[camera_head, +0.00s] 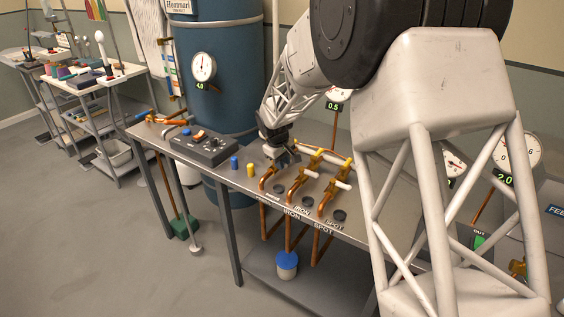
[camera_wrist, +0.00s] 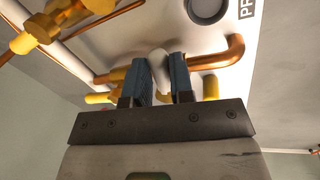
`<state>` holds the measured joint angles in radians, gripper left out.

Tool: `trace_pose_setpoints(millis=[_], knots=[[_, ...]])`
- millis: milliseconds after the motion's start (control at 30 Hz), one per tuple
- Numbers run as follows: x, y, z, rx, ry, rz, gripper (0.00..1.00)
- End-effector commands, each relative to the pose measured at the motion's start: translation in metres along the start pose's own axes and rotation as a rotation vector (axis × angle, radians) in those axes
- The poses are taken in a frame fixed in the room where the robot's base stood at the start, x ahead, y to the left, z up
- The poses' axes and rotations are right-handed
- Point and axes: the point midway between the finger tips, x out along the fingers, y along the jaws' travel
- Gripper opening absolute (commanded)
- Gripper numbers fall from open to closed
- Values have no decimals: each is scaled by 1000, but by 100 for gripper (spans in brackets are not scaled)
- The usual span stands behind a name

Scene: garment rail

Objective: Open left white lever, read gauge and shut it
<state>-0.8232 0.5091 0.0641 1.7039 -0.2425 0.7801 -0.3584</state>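The left white lever (camera_wrist: 159,62) shows in the wrist view between my gripper's blue fingers (camera_wrist: 163,72), which look closed against both its sides. In the head view my gripper (camera_head: 277,147) is at the left end of a row of copper pipes with yellow valves, and it mostly hides that lever. The left copper pipe (camera_head: 263,185) bends down through the bench there. A gauge with a display of 0.5 (camera_head: 336,95) stands behind the valves, partly hidden by my arm. A gauge on the blue boiler (camera_head: 203,67) has a display of 4.0.
Two other white levers, the middle one (camera_head: 309,175) and the right one (camera_head: 340,183), lie close by. A grey control box (camera_head: 204,147) and blue and yellow pegs stand left on the bench. Another gauge reading 2.0 (camera_head: 518,150) is at right, behind my arm.

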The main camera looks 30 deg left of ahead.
Motion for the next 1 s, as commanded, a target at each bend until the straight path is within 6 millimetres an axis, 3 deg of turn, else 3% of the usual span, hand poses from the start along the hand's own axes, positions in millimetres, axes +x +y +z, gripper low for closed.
trace_pose_setpoints(millis=[100, 700, 1000], knots=[[0, 0, 0, 0, 0, 0, 0], [1, 9, -1, -210, 43, 0, 0], [2, 10, -1, -235, 47, 0, 0]])
